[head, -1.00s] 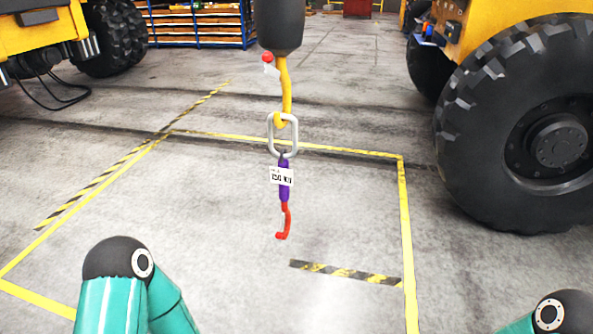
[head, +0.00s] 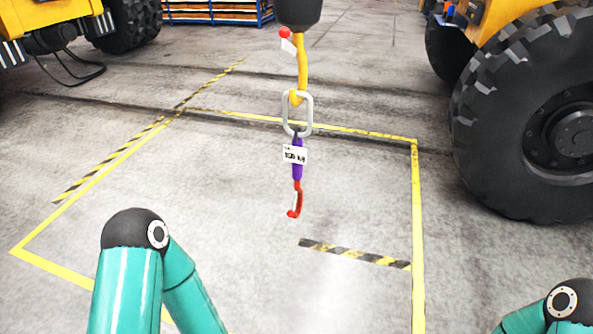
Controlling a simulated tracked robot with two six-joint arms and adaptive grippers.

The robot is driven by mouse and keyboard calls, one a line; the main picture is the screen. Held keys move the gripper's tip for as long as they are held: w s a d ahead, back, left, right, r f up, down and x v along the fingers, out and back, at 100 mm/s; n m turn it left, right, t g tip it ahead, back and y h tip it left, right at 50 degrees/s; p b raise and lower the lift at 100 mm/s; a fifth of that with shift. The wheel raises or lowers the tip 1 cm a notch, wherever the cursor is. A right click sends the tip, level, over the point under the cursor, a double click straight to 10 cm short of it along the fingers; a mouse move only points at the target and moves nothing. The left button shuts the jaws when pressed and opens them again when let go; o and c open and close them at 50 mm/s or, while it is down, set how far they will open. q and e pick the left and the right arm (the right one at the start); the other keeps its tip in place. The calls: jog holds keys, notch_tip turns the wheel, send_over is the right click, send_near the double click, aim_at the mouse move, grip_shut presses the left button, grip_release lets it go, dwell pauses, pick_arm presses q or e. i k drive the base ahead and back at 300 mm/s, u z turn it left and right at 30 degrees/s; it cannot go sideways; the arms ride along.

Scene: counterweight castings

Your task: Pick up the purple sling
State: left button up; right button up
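The purple sling (head: 297,165) hangs upright in the head view, just above the middle. It carries a white label (head: 294,154) with black print, partly legible as a kg figure. Its top meets a grey metal link (head: 309,115), which hangs on a yellow hook (head: 302,65). A red hook (head: 297,202) hangs from its lower end, clear of the floor. My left arm stands at the lower left and my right arm at the lower right, both apart from the sling. Neither gripper shows in the frame.
Yellow tape (head: 418,230) outlines a floor area, with a black-and-yellow strip (head: 355,254) inside it. A yellow vehicle with a large black tyre (head: 535,130) stands at right, another (head: 45,20) at upper left. A blue rack (head: 218,18) stands behind. The taped floor is clear.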

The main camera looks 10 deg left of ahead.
aim_at(295, 154)
jog(key=z, duration=1.15)
jog(key=i, duration=0.15)
jog(key=u, duration=2.7)
jog(key=i, duration=0.15)
jog(key=u, duration=0.65)
jog(key=k, duration=1.1)
jog(key=z, duration=1.6)
jog(key=i, duration=1.15)
jog(key=u, duration=0.6)
